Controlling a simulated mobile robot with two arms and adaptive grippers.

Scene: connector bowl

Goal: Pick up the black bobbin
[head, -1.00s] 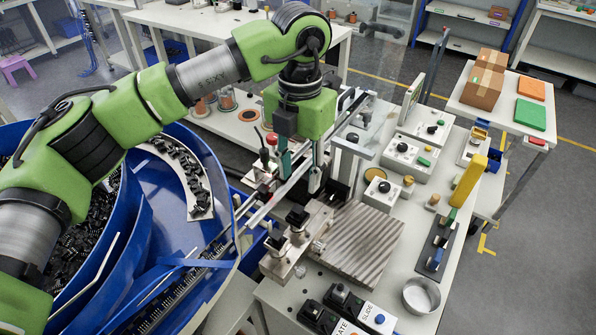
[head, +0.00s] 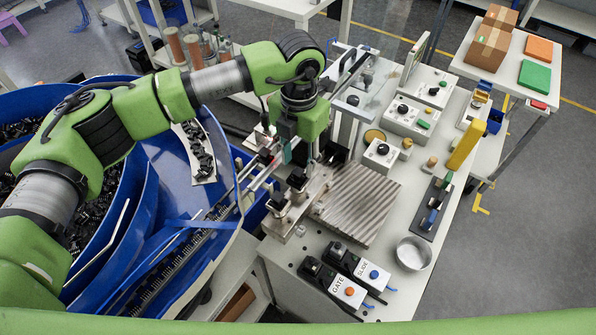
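I cannot single out a black bobbin with certainty in the head view. Small black knobs (head: 297,180) stand on a metal fixture close below my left gripper (head: 299,157), and I cannot tell if one of them is a bobbin. The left gripper points down over the rail beside this fixture. A teal finger and a second finger show apart, with nothing seen between them. The fingertips are partly lost against the fixture. My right gripper is not in view.
A ribbed metal plate (head: 360,204) lies right of the fixture. GATE and SLIDE switch boxes (head: 350,283), a metal bowl (head: 412,253), control boxes (head: 405,120) and a dark peg rack (head: 432,212) occupy the bench. A blue feeder bowl (head: 165,185) with black connectors fills the left.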

